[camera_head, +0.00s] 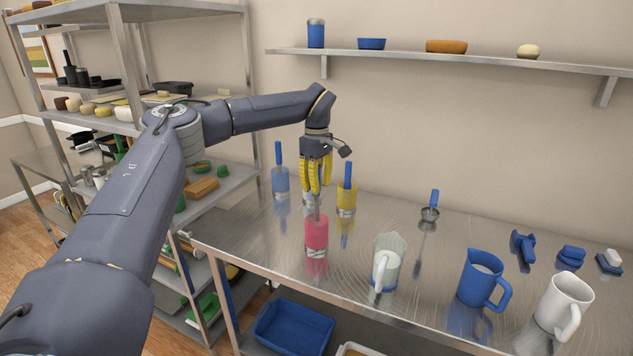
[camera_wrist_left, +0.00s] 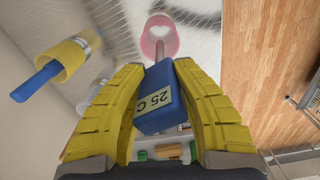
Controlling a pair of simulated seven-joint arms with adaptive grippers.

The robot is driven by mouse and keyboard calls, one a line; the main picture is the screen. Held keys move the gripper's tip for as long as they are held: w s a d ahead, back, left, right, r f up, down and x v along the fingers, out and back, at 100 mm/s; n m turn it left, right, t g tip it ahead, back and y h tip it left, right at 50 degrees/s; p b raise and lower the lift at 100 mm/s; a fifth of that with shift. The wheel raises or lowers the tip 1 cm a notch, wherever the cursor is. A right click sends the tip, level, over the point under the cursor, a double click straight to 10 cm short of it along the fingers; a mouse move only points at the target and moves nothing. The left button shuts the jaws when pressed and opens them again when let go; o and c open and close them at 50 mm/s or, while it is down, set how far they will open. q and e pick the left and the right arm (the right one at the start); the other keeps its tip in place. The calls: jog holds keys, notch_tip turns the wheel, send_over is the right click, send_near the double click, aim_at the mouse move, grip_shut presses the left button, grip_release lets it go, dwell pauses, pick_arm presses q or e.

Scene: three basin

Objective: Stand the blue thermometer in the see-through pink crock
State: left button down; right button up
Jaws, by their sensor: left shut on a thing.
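The blue thermometer (camera_wrist_left: 158,98) has a block-shaped head marked 25 C and a thin grey stem. My left gripper (camera_head: 315,190) has its yellow fingers shut on the head, also in the left wrist view (camera_wrist_left: 160,105). The stem points down towards the see-through pink crock (camera_head: 317,232), which stands upright on the steel table below the gripper. In the left wrist view the crock's pink rim (camera_wrist_left: 147,38) shows past the head, with the stem reaching to its opening. I cannot tell how deep the tip is. My right gripper is not in view.
A yellow crock (camera_head: 346,200) and a blue crock (camera_head: 280,182), each with a blue-handled thing, stand behind. A clear container (camera_head: 309,199) is partly hidden by my fingers. A clear jug (camera_head: 386,264), blue jug (camera_head: 479,279) and white jug (camera_head: 563,304) stand to the right.

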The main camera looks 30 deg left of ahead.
aim_at(316, 221)
pick_arm(q)
jog(key=shift+f, duration=4.65)
jog(key=c, duration=1)
grip_release()
jog(key=shift+r, duration=1.5)
